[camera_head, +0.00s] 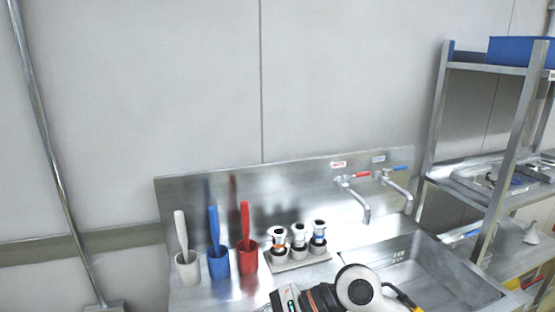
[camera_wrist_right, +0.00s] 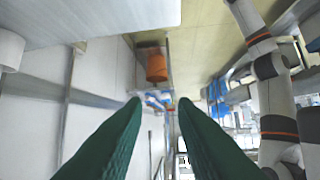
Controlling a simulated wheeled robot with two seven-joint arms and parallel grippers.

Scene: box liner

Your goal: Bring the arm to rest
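My right gripper (camera_wrist_right: 159,102) shows in the right wrist view as two dark green fingers. Their tips are apart and nothing is held between them. In the head view, a white and black section of my arm (camera_head: 358,288) with an orange band shows at the bottom, in front of the steel sink (camera_head: 425,265). No gripper fingers can be made out there. My left gripper is in neither view.
White, blue (camera_head: 218,264) and red (camera_head: 247,258) cups with handled tools stand on the steel counter, beside several small bottles in a holder. Two taps (camera_head: 355,195) are on the backsplash. A steel shelf (camera_head: 485,70) stands right. An orange bucket (camera_wrist_right: 156,66) shows in the wrist view.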

